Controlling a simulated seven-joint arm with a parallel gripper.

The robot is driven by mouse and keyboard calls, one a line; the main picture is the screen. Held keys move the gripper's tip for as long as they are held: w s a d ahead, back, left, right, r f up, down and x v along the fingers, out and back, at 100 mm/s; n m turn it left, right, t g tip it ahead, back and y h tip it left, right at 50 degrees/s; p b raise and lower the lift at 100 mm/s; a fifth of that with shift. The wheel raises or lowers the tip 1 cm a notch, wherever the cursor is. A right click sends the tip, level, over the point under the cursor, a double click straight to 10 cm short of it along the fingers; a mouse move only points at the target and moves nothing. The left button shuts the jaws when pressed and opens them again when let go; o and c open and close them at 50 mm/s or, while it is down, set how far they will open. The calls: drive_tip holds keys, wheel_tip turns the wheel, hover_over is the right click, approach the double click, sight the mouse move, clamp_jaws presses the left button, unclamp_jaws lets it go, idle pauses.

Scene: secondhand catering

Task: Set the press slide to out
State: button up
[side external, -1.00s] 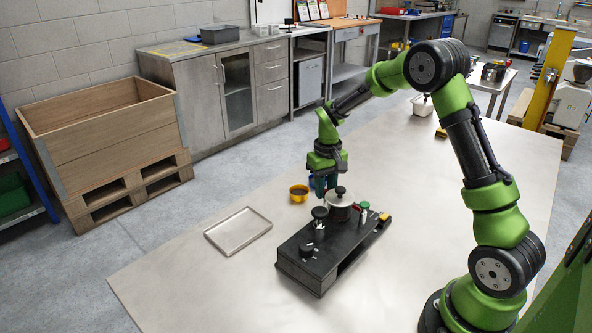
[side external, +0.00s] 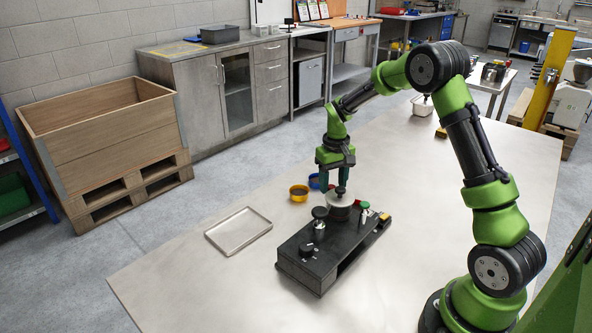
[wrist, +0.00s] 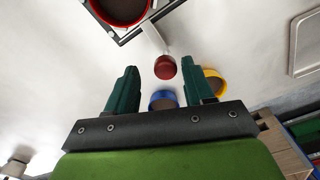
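The black console (side external: 305,262) lies on the table. A pale round pot-like part with a black top knob (side external: 341,190) stands on it. In the wrist view, a pale bar (wrist: 154,38) reaches out past the console's dark edge (wrist: 123,40) to a red knob (wrist: 165,67), which appears to be the slide handle; I cannot see it clearly in the side view. My gripper (wrist: 162,78) is open, its green fingers either side of the red knob in the picture, with visible gaps. In the side view my gripper (side external: 337,182) hangs behind or above the pot-like part. Contact is not visible.
Yellow (side external: 299,193) and blue (side external: 314,181) bowls stand behind the console, close to my fingers in the wrist view. A metal tray (side external: 238,230) lies left. A green knob (side external: 364,206) and a dial (side external: 307,249) stand on the console. The table right of it is clear.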

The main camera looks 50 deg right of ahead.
drive_tip(key=shift+a, duration=0.1)
wheel_tip(320, 180, up, 17)
idle(0.5)
drive_tip(key=s+a+r+t+y, duration=0.2)
drive_tip(key=s+a+t, duration=0.5)
drive_tip(key=s+a, duration=1.2)
drive_tip(key=shift+s+a+r+n, duration=0.15)
drive_tip(key=shift+s+n, duration=0.15)
